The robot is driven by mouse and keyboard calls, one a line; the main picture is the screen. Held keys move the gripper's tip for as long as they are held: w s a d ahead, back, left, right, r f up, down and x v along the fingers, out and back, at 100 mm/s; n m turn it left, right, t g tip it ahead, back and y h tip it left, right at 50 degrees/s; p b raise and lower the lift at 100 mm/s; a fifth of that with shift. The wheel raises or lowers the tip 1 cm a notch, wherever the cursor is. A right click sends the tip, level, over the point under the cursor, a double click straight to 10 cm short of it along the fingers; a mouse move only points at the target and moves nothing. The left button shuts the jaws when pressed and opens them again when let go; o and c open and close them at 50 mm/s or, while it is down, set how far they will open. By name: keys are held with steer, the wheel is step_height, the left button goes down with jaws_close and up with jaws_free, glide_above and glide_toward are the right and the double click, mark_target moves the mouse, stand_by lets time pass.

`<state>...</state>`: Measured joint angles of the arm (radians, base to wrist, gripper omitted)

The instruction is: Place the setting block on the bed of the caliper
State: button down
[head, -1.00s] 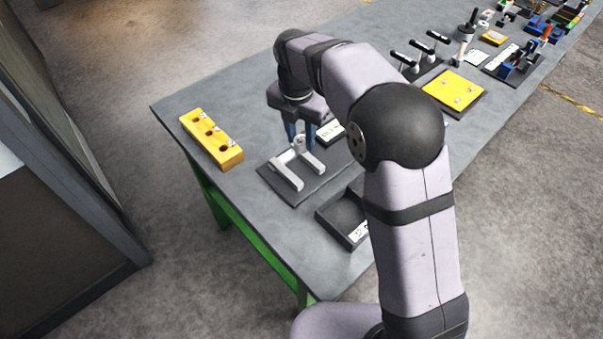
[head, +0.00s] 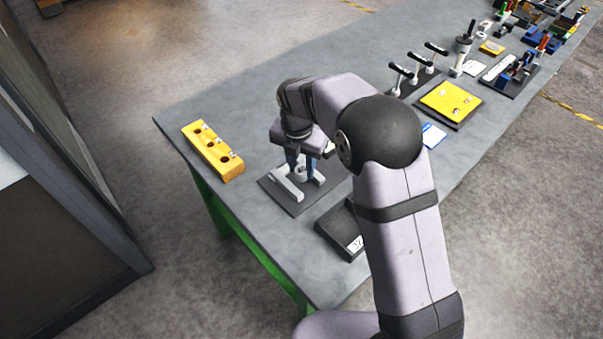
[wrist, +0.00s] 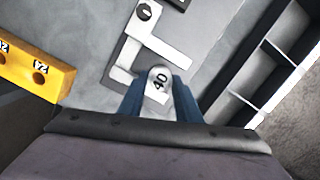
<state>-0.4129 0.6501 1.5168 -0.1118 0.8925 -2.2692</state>
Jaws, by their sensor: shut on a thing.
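The caliper is a pale grey U-shaped frame (head: 284,187) on a dark base plate (head: 290,206) on the bench. In the wrist view its pale arms (wrist: 160,42) and a round black knob (wrist: 147,11) show. My gripper (head: 303,170) is low over the caliper's right side, its blue fingers pointing down. In the wrist view my gripper (wrist: 158,98) is shut on the setting block (wrist: 158,79), a pale rounded piece marked 40. The block overlaps the caliper's near side in that view. I cannot tell whether it touches the bed. My fingers hide its lower part.
A yellow block with several holes (head: 213,151) stands left of the caliper. A dark compartment tray (head: 341,231) lies at the near right; its dividers show in the wrist view (wrist: 262,92). A yellow plate (head: 450,101) and levers (head: 418,66) stand further back. Bare bench surrounds the caliper.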

mark_target(301, 171)
steer(key=shift+f+p, duration=0.55)
steer(key=shift+f, duration=1.25)
steer(key=shift+f, duration=0.15)
steer(key=c, duration=1.6)
jaws_free()
steer(key=shift+o, duration=0.2)
steer(key=r+b, duration=0.1)
steer(key=r, duration=0.3)
steer(key=s+r+b, duration=0.1)
steer(key=r, duration=0.7)
steer(key=shift+s+a+r+b, duration=0.2)
steer(key=shift+a+b, duration=0.1)
steer(key=shift+b, duration=0.1)
